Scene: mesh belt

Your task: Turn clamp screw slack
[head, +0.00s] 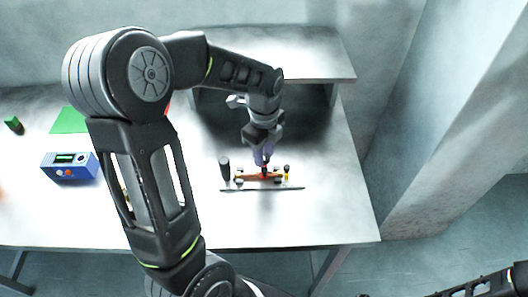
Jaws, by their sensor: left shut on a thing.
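The clamp fixture (240,185) is a small orange-brown piece with posts and knobs along a thin dark bar, on the white table. My left gripper (263,163) points down at the middle of it. It is shut on a small red part, which I take to be the clamp screw (264,171); the fingers hide most of it. A dark cylinder (225,169) stands at the left end of the fixture. A small yellow part (286,175) stands at its right end. Of my right arm only a part shows at the bottom right; its gripper is out of view.
A blue box with a green display (69,167) sits on the table (320,215) at the left. Behind it lie a green sheet (70,121) and a small dark green block (14,125). A raised shelf (310,55) stands at the back. The table's front right is clear.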

